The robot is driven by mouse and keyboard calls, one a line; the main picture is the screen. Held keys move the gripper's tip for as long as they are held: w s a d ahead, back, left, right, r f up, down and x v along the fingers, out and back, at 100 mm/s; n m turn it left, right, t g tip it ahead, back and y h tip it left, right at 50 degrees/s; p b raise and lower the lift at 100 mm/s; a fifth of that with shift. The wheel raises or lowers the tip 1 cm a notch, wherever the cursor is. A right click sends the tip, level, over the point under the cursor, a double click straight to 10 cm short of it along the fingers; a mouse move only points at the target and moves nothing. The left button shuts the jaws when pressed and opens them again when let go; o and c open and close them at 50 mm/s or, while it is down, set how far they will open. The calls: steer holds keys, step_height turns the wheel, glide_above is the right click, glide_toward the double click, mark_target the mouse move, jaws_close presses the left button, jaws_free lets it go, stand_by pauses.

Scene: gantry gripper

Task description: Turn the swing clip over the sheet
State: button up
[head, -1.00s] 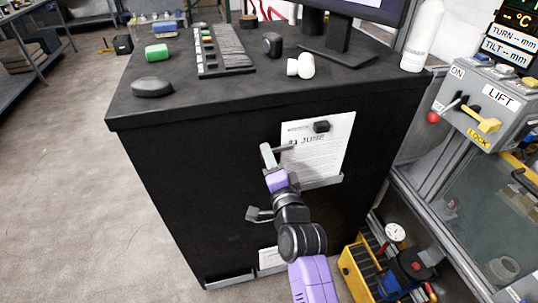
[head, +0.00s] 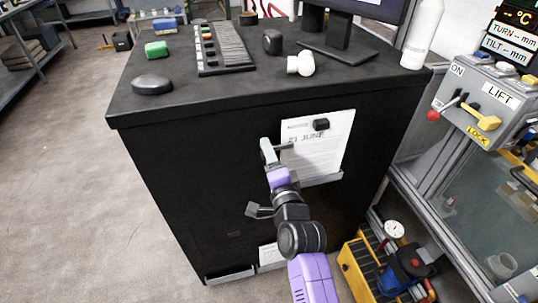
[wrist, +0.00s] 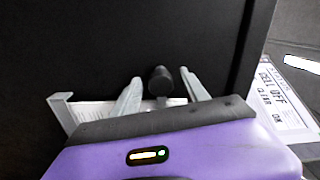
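A white printed sheet (head: 318,155) hangs on the front of the black cabinet, its lower edge at a grey ledge (head: 322,180). A small black block (head: 321,124) sits on its upper part. My gripper (head: 268,147) is at the sheet's left edge. In the wrist view its two grey fingers (wrist: 161,83) stand apart, open. A round black knob (wrist: 160,80) shows between them, with a gap on each side. I cannot tell whether this knob is part of the swing clip. My purple gripper housing hides what lies below it.
The cabinet top (head: 225,85) carries a keypad (head: 222,50), a green block (head: 157,50), a dark puck (head: 152,83) and a monitor stand. A lift control box (head: 485,105) stands at the right. A yellow case (head: 362,270) stands on the floor.

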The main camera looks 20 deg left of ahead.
steer(key=v, duration=0.7)
steer(key=shift+s+d, duration=0.25)
steer(key=shift+s, duration=0.1)
stand_by(0.4)
